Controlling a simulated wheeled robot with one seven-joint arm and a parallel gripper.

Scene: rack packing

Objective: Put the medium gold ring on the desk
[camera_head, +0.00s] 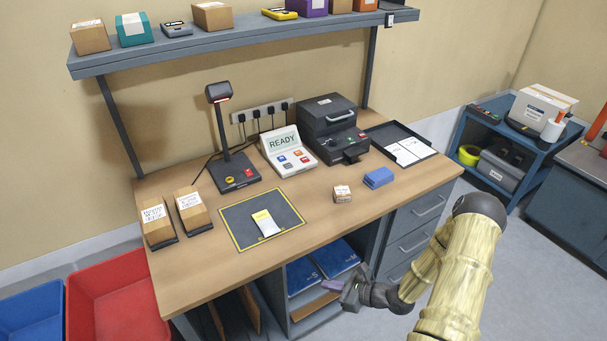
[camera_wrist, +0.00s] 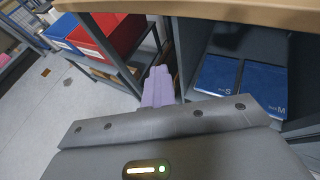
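No gold ring can be made out in either view. The desk (camera_head: 345,222) is a wooden-topped workbench in the middle of the head view; the underside of its front edge also crosses the top of the wrist view (camera_wrist: 230,10). My gripper (camera_head: 332,286) is in front of the desk, below the top's front edge and near the open shelf. In the wrist view its narrow lavender fingers (camera_wrist: 158,86) lie close together, with nothing visible between them.
Blue folders (camera_wrist: 216,76) marked S and M lie in the open shelf. On the desk are a dark mat (camera_head: 240,232), a small box (camera_head: 342,194), a blue block (camera_head: 379,178) and a black tray (camera_head: 425,146). Red (camera_head: 118,300) and blue (camera_head: 32,310) bins stand left. Front-right desktop is clear.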

